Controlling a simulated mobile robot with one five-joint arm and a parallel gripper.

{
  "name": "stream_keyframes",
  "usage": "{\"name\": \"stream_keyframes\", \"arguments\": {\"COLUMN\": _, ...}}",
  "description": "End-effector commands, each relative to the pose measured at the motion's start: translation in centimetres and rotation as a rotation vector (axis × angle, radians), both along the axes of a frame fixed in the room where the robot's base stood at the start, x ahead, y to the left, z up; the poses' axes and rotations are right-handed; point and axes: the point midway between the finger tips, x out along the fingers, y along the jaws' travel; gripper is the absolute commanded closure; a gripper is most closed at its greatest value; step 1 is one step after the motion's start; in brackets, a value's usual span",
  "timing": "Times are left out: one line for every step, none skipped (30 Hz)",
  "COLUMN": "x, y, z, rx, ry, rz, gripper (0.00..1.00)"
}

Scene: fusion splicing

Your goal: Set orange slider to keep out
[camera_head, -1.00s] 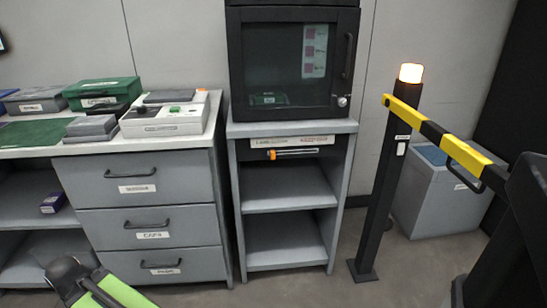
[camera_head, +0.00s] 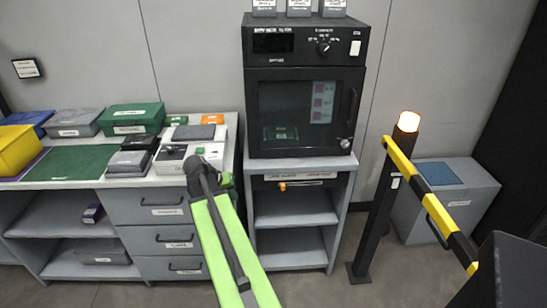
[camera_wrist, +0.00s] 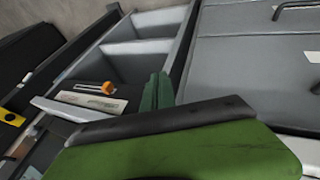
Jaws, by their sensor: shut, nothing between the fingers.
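The orange slider (camera_head: 283,187) sits on the front of the dark panel under the oven, at the left end of a thin horizontal track. A pale label strip (camera_head: 300,177) runs above it, with dark text on the left and red text on the right, too small to read surely. In the wrist view the slider (camera_wrist: 107,88) shows beside its label plate. My gripper (camera_wrist: 157,92) has dark green fingers, shut and empty, apart from the slider. In the head view my green arm reaches up before the drawers; the fingertips are not clear there.
A black oven (camera_head: 300,110) stands on the grey shelf stand (camera_head: 347,190). A drawer bench (camera_head: 150,215) with boxes stands left. A black post (camera_head: 385,200) with a lit lamp and a striped barrier arm (camera_head: 430,200) stands right. The floor before the shelves looks clear.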

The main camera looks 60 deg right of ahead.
Motion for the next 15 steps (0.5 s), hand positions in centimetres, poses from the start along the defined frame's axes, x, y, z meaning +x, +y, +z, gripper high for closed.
{"name": "stream_keyframes", "arguments": {"x": -1.3, "y": -2.5, "z": 3.6, "rx": -0.030, "ry": -0.003, "rz": -0.047, "gripper": 1.00}}
{"name": "stream_keyframes", "arguments": {"x": -1.9, "y": -3.5, "z": 4.3, "rx": -0.045, "ry": -0.005, "rz": -0.069, "gripper": 1.00}}
{"name": "stream_keyframes", "arguments": {"x": -2.7, "y": -4.7, "z": 5.1, "rx": -0.065, "ry": -0.006, "rz": -0.093, "gripper": 1.00}}
{"name": "stream_keyframes", "arguments": {"x": -3.1, "y": -5.4, "z": 5.5, "rx": -0.075, "ry": -0.007, "rz": -0.107, "gripper": 1.00}}
{"name": "stream_keyframes", "arguments": {"x": -3.6, "y": -6.0, "z": 5.8, "rx": -0.084, "ry": -0.009, "rz": -0.119, "gripper": 1.00}}
{"name": "stream_keyframes", "arguments": {"x": -3.9, "y": -6.5, "z": 6.1, "rx": -0.094, "ry": -0.009, "rz": -0.131, "gripper": 1.00}}
{"name": "stream_keyframes", "arguments": {"x": -4.1, "y": -6.8, "z": 6.2, "rx": -0.098, "ry": -0.008, "rz": -0.136, "gripper": 1.00}}
{"name": "stream_keyframes", "arguments": {"x": -4.3, "y": -6.9, "z": 6.3, "rx": -0.101, "ry": -0.009, "rz": -0.140, "gripper": 1.00}}
{"name": "stream_keyframes", "arguments": {"x": -4.4, "y": -7.1, "z": 6.3, "rx": -0.103, "ry": -0.009, "rz": -0.143, "gripper": 1.00}}
{"name": "stream_keyframes", "arguments": {"x": -4.4, "y": -7.1, "z": 6.2, "rx": -0.104, "ry": -0.009, "rz": -0.144, "gripper": 1.00}}
{"name": "stream_keyframes", "arguments": {"x": -4.4, "y": -7.1, "z": 6.1, "rx": -0.104, "ry": -0.009, "rz": -0.144, "gripper": 1.00}}
{"name": "stream_keyframes", "arguments": {"x": -4.4, "y": -7.1, "z": 5.9, "rx": -0.104, "ry": -0.009, "rz": -0.144, "gripper": 1.00}}
{"name": "stream_keyframes", "arguments": {"x": -4.4, "y": -7.2, "z": 5.7, "rx": -0.104, "ry": -0.009, "rz": -0.144, "gripper": 1.00}}
{"name": "stream_keyframes", "arguments": {"x": -4.4, "y": -7.3, "z": 5.4, "rx": -0.104, "ry": -0.009, "rz": -0.144, "gripper": 1.00}}
{"name": "stream_keyframes", "arguments": {"x": -4.5, "y": -7.6, "z": 4.9, "rx": -0.104, "ry": -0.009, "rz": -0.144, "gripper": 1.00}}
